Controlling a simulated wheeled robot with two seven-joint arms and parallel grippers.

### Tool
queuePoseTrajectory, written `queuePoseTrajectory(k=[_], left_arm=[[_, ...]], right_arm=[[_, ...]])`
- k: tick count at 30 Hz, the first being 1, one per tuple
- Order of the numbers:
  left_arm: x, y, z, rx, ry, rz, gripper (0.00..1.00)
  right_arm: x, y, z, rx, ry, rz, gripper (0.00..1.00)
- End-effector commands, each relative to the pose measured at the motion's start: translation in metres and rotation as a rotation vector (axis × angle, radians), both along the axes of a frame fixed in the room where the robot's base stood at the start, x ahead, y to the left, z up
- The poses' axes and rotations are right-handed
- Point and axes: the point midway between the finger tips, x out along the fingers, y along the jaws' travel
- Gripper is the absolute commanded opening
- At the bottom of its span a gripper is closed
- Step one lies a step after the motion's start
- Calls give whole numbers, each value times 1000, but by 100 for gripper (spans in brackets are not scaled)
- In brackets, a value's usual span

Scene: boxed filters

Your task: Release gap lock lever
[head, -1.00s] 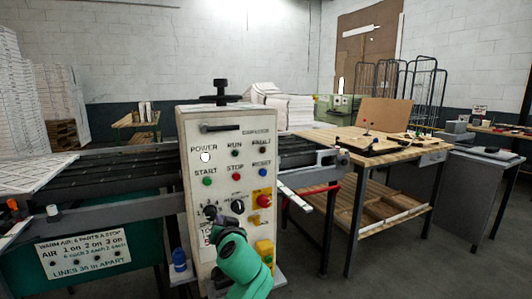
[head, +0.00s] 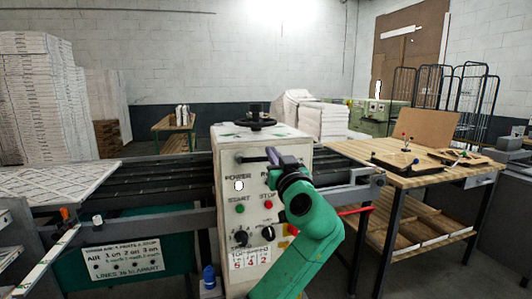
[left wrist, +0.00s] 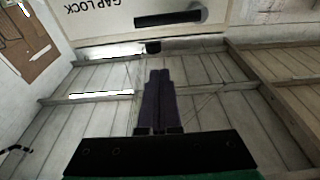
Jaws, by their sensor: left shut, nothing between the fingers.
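The gap lock lever (head: 251,159) is a short black bar lying across the upper front of the white control box (head: 228,205). In the left wrist view the lever (left wrist: 168,19) lies roughly level under the words "GAP LOCK", with a rounded end at right. My left gripper (head: 271,153) is in front of the panel, overlapping the lever's right part in the head view. In the left wrist view its dark fingers (left wrist: 158,75) are together and empty, with their tips below the lever in the picture. Contact is not visible. My right gripper is in neither view.
My green left arm covers several panel buttons. A black handwheel (head: 254,121) tops the box. A dark slatted conveyor (head: 150,181) runs behind it. A wooden workbench (head: 352,155) stands to the right, and a blue-capped bottle (head: 208,277) is low beside the box.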

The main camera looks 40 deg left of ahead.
Motion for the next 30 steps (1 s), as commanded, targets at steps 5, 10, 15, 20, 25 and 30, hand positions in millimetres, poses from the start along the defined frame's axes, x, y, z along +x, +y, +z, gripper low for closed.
queuePoseTrajectory(k=[5, 10, 15, 20, 25, 30], left_arm=[[22, 33, 16, 4, 4, 5, 0], [42, 63, 24, 3, 4, 5, 0], [41, 59, -10, 2, 7, 1, 0], [39, 58, -23, 0, 2, 0, 0], [39, 58, -24, 0, 1, 1, 0], [39, 58, -25, 1, 3, 1, 0]], right_arm=[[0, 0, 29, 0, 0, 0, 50], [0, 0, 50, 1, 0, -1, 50], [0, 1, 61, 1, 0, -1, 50], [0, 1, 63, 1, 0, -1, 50], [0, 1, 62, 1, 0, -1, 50], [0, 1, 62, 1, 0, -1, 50]])
